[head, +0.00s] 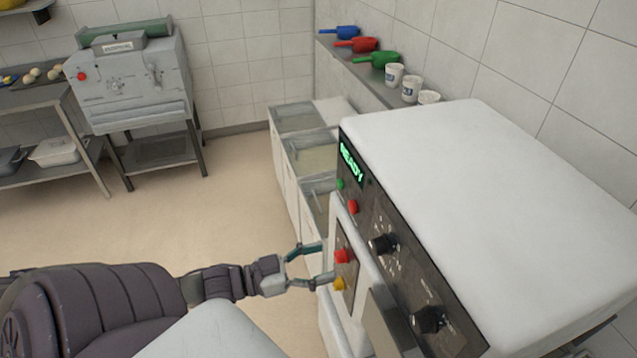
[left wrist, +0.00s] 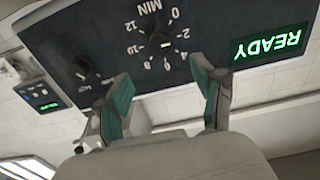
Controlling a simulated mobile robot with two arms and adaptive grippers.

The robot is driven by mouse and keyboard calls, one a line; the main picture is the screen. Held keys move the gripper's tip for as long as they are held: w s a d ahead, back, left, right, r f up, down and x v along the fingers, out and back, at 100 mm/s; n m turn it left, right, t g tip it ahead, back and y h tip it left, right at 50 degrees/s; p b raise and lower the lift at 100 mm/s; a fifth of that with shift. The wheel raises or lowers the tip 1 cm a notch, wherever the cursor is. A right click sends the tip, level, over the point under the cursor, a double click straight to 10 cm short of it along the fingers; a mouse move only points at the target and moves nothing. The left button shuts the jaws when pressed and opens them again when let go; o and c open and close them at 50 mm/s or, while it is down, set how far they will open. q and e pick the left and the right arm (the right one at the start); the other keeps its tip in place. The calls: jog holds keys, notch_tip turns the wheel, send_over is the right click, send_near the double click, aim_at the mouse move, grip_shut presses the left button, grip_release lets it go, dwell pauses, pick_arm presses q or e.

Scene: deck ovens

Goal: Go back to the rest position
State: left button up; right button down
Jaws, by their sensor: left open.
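My left gripper (head: 318,264) is open and empty, close to the front of the white deck oven (head: 490,180). In the left wrist view its two green-padded fingers (left wrist: 165,100) stand apart with nothing between them. The oven's dark control panel (left wrist: 110,35) fills much of that view, upside down. The panel has a green READY display (head: 352,163), a green and a red button (head: 353,206), and two black knobs, the upper one (head: 384,243) among them. I cannot tell whether the fingers touch the oven. My right gripper is in neither view.
White bins with clear lids (head: 312,160) stand behind the oven along the wall. A shelf holds blue, red and green scoops (head: 378,60) and white cups (head: 410,88). A grey machine (head: 130,85) and a rack stand at the back left. The floor (head: 200,215) between is clear.

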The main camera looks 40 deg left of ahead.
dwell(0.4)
pick_arm(q)
jog(key=s+a+f+n+g+y+b, duration=0.25)
jog(key=a+f+y, duration=0.2)
jog(key=f, duration=1.05)
jog(key=s+a+f+n+g+y+b, duration=0.1)
jog(key=s+a+f+y+b, duration=0.25)
jog(key=f, duration=1.15)
jog(key=s+d+f+g+y+b, duration=0.15)
jog(key=s+f, duration=0.25)
jog(key=f, duration=0.5)
jog(key=s+f+g+b, duration=0.3)
jog(key=s+f, duration=0.1)
jog(key=f, duration=0.6)
jog(key=s+d+f+g+b, duration=0.4)
jog(key=s+d+f+g, duration=0.2)
jog(key=s+d+f, duration=0.7)
jog(key=s+f, duration=0.2)
jog(key=s, duration=0.1)
jog(key=shift+d+f+g, duration=0.15)
jog(key=shift+f+g, duration=0.05)
jog(key=shift+g, duration=0.1)
jog(key=shift+h, duration=0.25)
